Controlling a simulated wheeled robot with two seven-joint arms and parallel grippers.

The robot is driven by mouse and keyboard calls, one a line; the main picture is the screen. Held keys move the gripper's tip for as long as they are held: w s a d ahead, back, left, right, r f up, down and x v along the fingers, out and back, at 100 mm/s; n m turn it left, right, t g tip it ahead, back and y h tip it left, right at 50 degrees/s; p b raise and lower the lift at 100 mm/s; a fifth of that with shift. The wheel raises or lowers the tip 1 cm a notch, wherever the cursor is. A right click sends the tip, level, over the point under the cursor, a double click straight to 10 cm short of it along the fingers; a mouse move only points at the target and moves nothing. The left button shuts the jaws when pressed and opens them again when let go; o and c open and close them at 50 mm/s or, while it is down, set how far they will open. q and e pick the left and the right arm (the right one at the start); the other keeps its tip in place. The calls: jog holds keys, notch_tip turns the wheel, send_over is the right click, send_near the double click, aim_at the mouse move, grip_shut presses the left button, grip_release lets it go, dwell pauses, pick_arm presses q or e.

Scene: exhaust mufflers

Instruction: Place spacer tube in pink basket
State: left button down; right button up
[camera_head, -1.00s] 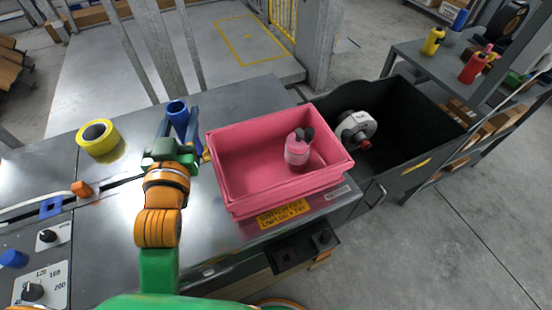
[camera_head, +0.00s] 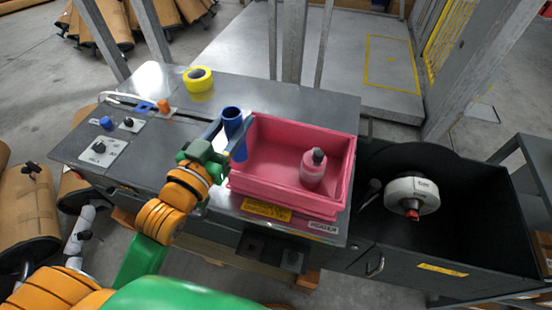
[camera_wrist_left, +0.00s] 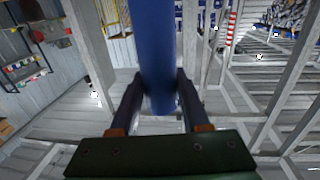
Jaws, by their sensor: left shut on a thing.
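The spacer tube, a blue hollow cylinder (camera_head: 238,146), is held roughly upright by my left gripper (camera_head: 230,133). In the left wrist view the tube (camera_wrist_left: 157,50) runs up between the two dark fingers (camera_wrist_left: 158,85), which are shut on it. The pink basket (camera_head: 300,127) stands on the steel table. In the head view the tube overlaps the basket's left wall near its back left corner. I cannot tell whether its lower end is above the rim or inside. My right gripper is not in view.
A pink bottle with a dark cap (camera_head: 313,170) stands in the basket. A yellow tape roll (camera_head: 199,79) lies at the table's back. A control panel (camera_head: 101,151) is at the left. A black bin (camera_head: 470,210) holding a white and grey part (camera_head: 411,195) is to the right.

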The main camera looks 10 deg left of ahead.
pick_arm(q)
jog(key=w+d+f+b, duration=0.2)
jog(key=w+d+f, duration=0.2)
jog(key=w+f, duration=0.3)
notch_tip(320, 180, down, 4)
jog(key=shift+w+d+r+b, duration=0.15)
jog(key=shift+w+d+b, duration=0.1)
jog(key=shift+d+b, duration=0.1)
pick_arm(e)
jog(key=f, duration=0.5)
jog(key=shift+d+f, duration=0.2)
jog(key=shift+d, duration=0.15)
pick_arm(q)
jog(key=shift+f+b, duration=0.3)
jog(key=shift+f, duration=0.3)
jog(key=shift+c, duration=1.9)
grip_release()
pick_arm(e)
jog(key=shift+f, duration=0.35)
